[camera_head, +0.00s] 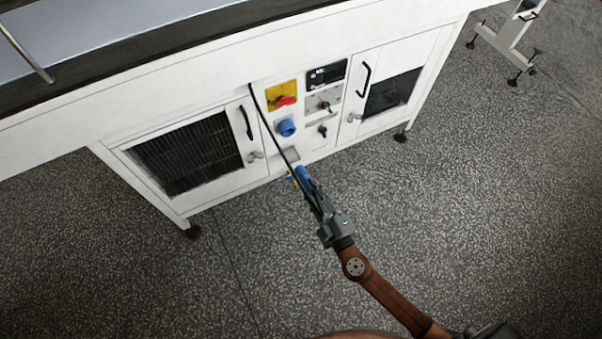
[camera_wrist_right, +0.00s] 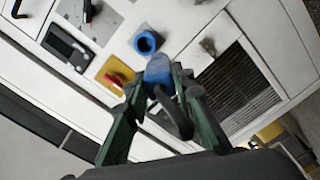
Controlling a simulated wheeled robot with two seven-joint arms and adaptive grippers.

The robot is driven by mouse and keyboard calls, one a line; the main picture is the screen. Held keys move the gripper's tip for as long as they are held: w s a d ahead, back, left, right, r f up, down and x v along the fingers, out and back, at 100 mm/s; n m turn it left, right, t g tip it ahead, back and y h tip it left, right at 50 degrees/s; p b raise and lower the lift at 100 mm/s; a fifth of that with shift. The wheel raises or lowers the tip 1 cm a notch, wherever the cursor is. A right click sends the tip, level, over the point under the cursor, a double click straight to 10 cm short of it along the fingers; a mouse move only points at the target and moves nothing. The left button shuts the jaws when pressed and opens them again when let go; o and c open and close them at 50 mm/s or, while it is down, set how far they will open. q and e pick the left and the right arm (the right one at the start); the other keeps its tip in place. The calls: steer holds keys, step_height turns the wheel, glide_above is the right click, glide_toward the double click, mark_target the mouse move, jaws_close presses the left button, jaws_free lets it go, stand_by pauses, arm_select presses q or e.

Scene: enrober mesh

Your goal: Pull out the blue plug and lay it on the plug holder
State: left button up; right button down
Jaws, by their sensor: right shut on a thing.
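The blue plug (camera_head: 303,174) is between the fingers of my right gripper (camera_head: 308,185), which is shut on it. The plug also shows in the wrist view (camera_wrist_right: 158,72), with its dark cable end bending toward the camera. The blue socket (camera_head: 287,127) on the white machine's panel is empty. It also shows in the wrist view (camera_wrist_right: 146,42), and the plug is apart from it. A small pale ledge (camera_head: 286,157) below the socket may be the plug holder; I cannot tell for sure. My left gripper is not in view.
A black cable (camera_head: 268,122) runs from the machine's upper front down to the plug. A yellow plate with a red switch (camera_head: 283,97) sits above the socket. Doors with black handles (camera_head: 246,122) flank the panel. The speckled floor (camera_head: 480,200) in front is clear.

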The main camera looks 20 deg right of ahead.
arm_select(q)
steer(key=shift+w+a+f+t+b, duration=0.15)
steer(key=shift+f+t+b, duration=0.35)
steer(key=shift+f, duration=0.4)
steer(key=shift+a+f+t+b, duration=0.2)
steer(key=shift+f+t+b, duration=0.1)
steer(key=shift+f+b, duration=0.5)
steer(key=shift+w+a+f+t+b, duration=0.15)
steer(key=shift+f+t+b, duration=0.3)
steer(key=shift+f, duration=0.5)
arm_select(e)
steer(key=w+d+f+n, duration=0.2)
steer(key=w+f+n, duration=0.4)
steer(key=w+f, duration=0.4)
steer(key=shift+w+f+n, duration=0.3)
steer(key=shift+w+f, duration=0.1)
steer(key=shift+w, duration=1.95)
steer(key=shift+d, duration=0.1)
steer(key=c, duration=1.7)
jaws_free()
steer(key=shift+o, duration=0.6)
steer(key=shift+f, duration=0.1)
steer(key=s, duration=1.2)
steer(key=shift+d, duration=0.2)
